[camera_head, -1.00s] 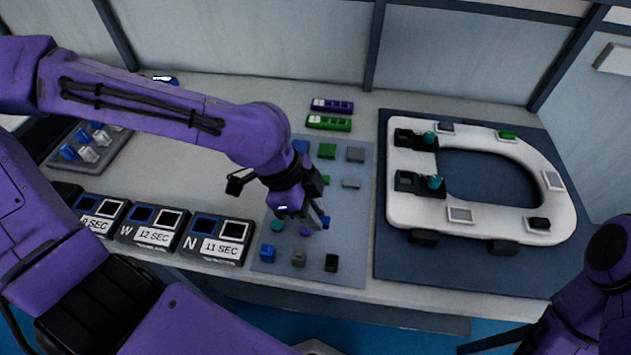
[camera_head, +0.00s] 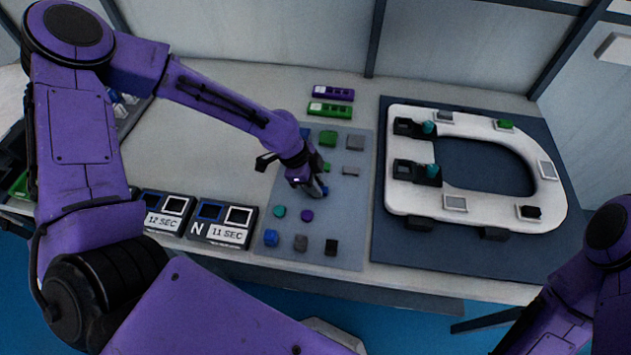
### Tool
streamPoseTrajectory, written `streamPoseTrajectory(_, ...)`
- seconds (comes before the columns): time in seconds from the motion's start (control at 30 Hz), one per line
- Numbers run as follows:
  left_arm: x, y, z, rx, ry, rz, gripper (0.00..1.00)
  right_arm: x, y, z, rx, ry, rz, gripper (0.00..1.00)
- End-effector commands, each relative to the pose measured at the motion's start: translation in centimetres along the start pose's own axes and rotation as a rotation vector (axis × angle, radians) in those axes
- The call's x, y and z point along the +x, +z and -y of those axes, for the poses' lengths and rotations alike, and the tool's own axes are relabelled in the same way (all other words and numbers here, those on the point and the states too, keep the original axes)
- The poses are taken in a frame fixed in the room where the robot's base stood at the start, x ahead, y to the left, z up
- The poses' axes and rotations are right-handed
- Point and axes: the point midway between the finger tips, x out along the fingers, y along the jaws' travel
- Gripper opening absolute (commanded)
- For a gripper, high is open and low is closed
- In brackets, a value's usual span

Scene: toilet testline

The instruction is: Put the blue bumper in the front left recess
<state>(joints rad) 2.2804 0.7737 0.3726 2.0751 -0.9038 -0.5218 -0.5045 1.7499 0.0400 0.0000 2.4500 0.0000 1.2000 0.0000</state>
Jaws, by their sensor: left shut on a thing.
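My left gripper (camera_head: 319,190) is over the middle of the grey parts mat (camera_head: 345,225), shut on a small blue bumper (camera_head: 325,191) that is partly hidden by the fingers. How far it is above the mat is hard to tell. The white toilet seat (camera_head: 398,207) lies to the right on a dark blue mat, well away from the gripper. Its pale square recesses include one at the near left (camera_head: 455,203), which looks empty. A black piece (camera_head: 531,212) sits in the near right recess and a green piece (camera_head: 504,124) in a far one. My right gripper is out of view.
A blue block (camera_head: 271,238), a grey block (camera_head: 301,243) and a black block (camera_head: 331,247) stand along the mat's near edge. Black hinges with teal knobs (camera_head: 432,171) rise from the seat's left side. Timer boxes (camera_head: 222,223) stand left of the mat.

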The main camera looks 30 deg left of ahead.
Motion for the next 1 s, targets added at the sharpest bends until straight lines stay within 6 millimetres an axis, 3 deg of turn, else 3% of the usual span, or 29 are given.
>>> streamPoseTrajectory(0.3,0.3,0.1,0.0,0.000,0.000,0.000,0.00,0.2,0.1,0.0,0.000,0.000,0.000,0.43)
streamPoseTrajectory(0.33,0.3,0.1,0.0,0.000,-0.001,0.000,0.32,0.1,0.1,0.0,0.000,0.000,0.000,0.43)
streamPoseTrajectory(0.4,0.2,0.1,0.0,0.000,-0.001,0.000,0.47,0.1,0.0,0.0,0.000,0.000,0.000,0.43)
streamPoseTrajectory(0.77,-0.7,-0.1,0.1,-0.001,-0.004,-0.001,0.47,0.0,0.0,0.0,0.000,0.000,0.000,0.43)
streamPoseTrajectory(1.0,-6.6,-0.2,0.2,-0.001,-0.008,-0.004,0.47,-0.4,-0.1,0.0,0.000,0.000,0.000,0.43)
